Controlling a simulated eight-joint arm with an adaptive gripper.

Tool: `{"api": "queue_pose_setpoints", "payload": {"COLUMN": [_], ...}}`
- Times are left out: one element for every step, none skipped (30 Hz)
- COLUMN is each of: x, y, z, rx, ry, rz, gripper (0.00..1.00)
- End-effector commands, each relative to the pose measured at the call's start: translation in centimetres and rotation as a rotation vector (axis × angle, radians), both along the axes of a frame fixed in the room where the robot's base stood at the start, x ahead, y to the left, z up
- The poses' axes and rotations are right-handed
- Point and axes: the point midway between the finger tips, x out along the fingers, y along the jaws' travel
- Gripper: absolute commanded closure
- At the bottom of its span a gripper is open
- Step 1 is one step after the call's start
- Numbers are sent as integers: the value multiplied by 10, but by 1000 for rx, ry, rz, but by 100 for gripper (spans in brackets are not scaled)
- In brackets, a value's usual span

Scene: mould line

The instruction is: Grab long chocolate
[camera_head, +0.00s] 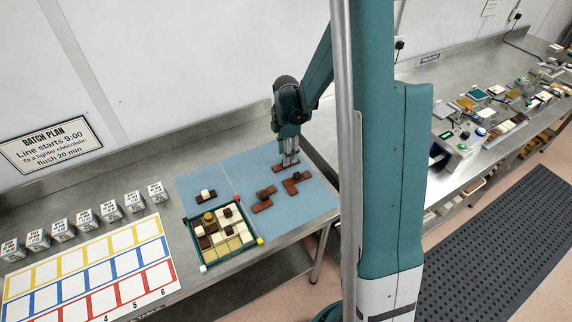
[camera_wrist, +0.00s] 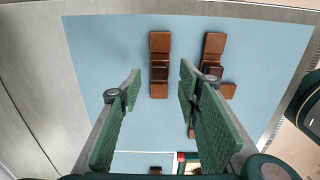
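A straight long brown chocolate (camera_wrist: 160,45) with a raised darker middle lies on the blue mat. In the wrist view it is between my fingertips, beyond them. In the head view, this long chocolate (camera_head: 279,169) lies under my gripper (camera_head: 290,161), partly hidden by the fingers. My gripper (camera_wrist: 160,78) is open and empty, pointing down over the mat; its exact height is unclear. An L-shaped chocolate (camera_wrist: 214,45) with a dark lump lies to the right; it also shows in the head view (camera_head: 291,187). Another chocolate (camera_head: 264,207) lies nearer the tray, mostly hidden by the right finger in the wrist view.
The blue mat (camera_head: 325,199) has clear room around the pieces. A green-rimmed tray (camera_head: 228,261) of light and dark squares stands at its front left. A small piece with a white top (camera_head: 205,195) lies behind the tray. Labelled cubes (camera_head: 135,201) and a coloured grid sheet (camera_head: 90,268) are at left.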

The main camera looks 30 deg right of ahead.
Motion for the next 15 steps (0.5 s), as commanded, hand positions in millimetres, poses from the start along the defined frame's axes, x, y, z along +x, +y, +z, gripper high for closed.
{"api": "queue_pose_setpoints", "payload": {"x": [0, 1, 1, 1, 1, 1, 1, 1, 1, 1, 1, 1, 1, 1, 1], "y": [0, 0, -1, -1, -1, -1, -1, 0, 0, 0, 0, -1, -1, 0, 0], "z": [-5, -8, -12, -14, -17, -20, -23, -25, -28, -29, -30, -32, -32, -33, -33], "rx": [0, 0, 0, 0, 0, 0, 0, 0, 0, 0, 0, 0, 0, 0, 0], "ry": [0, 0, 0, 0, 0, 0, 0, 0, 0, 0, 0, 0, 0, 0, 0], "rz": [0, 0, 0, 0, 0, 0, 0, 0, 0, 0, 0, 0, 0, 0, 0], "gripper": [66, 66, 66, 66, 66, 66, 66, 66, 66, 66, 66, 66, 66, 66, 66]}}
